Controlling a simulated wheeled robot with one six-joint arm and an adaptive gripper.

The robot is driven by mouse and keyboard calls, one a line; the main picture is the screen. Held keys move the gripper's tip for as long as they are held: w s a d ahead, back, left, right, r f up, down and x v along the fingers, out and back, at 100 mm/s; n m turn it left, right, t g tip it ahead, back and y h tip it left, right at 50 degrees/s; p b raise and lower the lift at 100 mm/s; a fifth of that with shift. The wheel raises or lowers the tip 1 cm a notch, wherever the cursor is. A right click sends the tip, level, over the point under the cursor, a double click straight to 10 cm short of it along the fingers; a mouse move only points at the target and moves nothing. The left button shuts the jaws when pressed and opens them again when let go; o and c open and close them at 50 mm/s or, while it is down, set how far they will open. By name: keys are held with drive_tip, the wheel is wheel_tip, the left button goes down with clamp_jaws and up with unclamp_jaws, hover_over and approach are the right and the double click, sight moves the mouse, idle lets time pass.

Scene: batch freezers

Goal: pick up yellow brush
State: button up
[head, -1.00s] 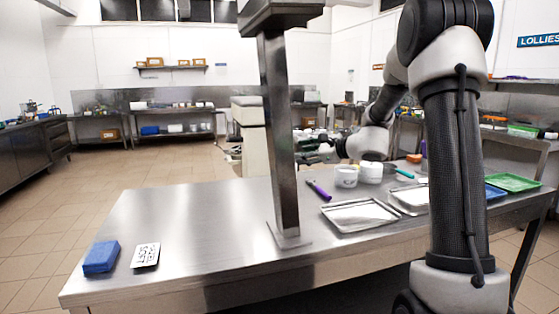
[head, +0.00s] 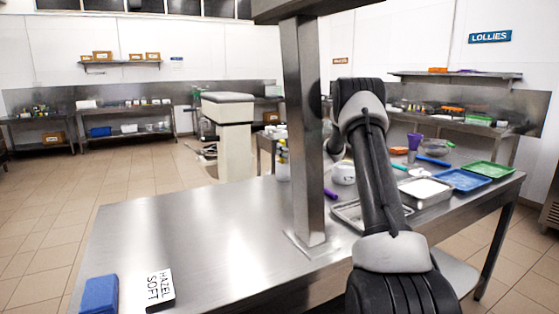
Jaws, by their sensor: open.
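I cannot make out a yellow brush in the head view. A small upright item with yellow on it (head: 283,160) shows just left of the steel post, too small to identify. A purple-handled tool (head: 331,194) lies on the steel table right of the post, partly hidden. My arm rises from the bottom right and bends left behind the post. My gripper is hidden there, so its place relative to any brush cannot be told.
The steel post (head: 306,140) stands on the table (head: 190,240). A blue block (head: 100,295) and a HAZEL SOFT card (head: 159,287) lie at front left. A white tub (head: 344,174), blue tray (head: 462,180) and green tray (head: 488,170) are to the right. The table's left middle is clear.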

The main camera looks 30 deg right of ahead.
drive_tip(key=w, duration=0.4)
drive_tip(key=shift+a, duration=0.1)
clamp_jaws()
drive_tip(key=shift+r, duration=0.1)
wheel_tip(320, 180, up, 10)
idle(0.5)
